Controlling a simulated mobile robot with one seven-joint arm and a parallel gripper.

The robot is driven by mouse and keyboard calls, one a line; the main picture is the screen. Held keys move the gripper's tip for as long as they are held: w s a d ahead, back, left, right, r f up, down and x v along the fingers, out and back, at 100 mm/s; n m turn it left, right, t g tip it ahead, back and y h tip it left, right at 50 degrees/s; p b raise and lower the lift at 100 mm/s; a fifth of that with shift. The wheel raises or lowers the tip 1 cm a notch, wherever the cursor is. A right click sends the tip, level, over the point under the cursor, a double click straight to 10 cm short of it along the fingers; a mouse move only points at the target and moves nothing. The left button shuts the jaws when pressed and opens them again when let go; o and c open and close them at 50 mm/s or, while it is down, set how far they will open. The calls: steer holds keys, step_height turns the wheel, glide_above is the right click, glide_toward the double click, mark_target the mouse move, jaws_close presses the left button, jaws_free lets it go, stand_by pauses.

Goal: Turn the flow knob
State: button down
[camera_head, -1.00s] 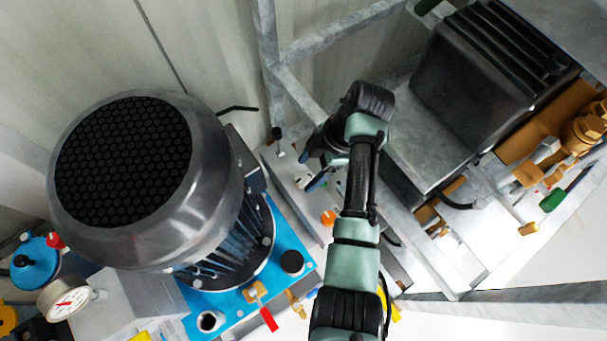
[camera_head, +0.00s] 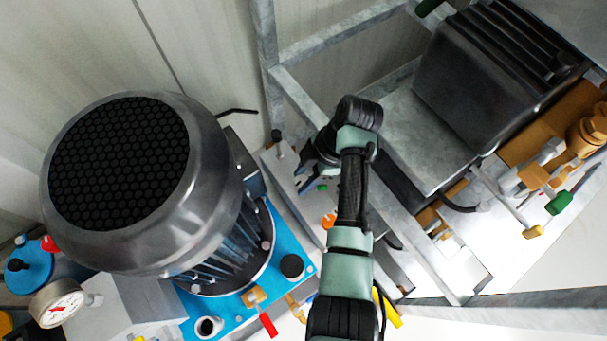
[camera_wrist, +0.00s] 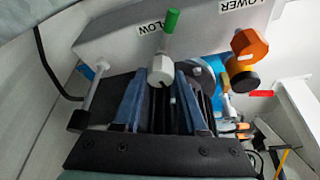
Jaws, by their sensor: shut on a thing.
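The flow knob (camera_wrist: 161,69) is a pale white knob in the wrist view. It sits below the "FLOW" lettering on a light grey panel (camera_wrist: 110,35). A green-tipped stem (camera_wrist: 171,21) stands just above it. My gripper (camera_wrist: 162,84) has its two blue-grey fingers on either side of the knob and is shut on it. The exact contact at the fingertips is hard to see. In the head view my gripper (camera_head: 306,168) is at the grey control box (camera_head: 279,172), and the knob is hidden there.
An orange knob (camera_wrist: 249,45) with a dark end is right of the flow knob, near "LOWER" lettering. A large motor (camera_head: 140,185) stands left on a blue base (camera_head: 290,240). A metal frame (camera_head: 300,95) and dark ribbed housing (camera_head: 485,80) stand right.

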steer(key=shift+s+r+m+p, duration=0.1)
steer(key=shift+m+p, duration=0.3)
steer(key=shift+p, duration=0.15)
steer(key=m+t+p, duration=0.1)
steer(key=m+p, duration=0.1)
steer(key=p, duration=0.1)
steer(key=shift+s+r+m, duration=0.1)
steer(key=shift+r+m, duration=0.05)
steer(key=shift+m, duration=0.25)
steer(key=m+t+p, duration=0.1)
steer(key=m+p, duration=0.1)
steer(key=m+t+p, duration=0.1)
steer(key=m+p, duration=0.2)
steer(key=shift+s+h, duration=0.1)
steer(key=shift+h, duration=0.3)
steer(key=m+p, duration=0.2)
steer(key=m, duration=0.1)
steer(key=m+t+h+p, duration=0.1)
steer(key=m, duration=0.1)
steer(key=shift+a+m+t+p, duration=0.15)
steer(key=shift+m+t+p, duration=0.15)
steer(key=shift+m+p, duration=0.1)
steer(key=shift+f+m+t+h+p, duration=0.15)
steer(key=shift+m+h+p, duration=0.4)
steer(key=shift+m, duration=0.6)
steer(key=shift+f+m+t+h+p, duration=0.15)
steer(key=shift+m+h+p, duration=0.35)
steer(key=shift+m, duration=0.65)
steer(key=shift+c, duration=2.2)
jaws_free()
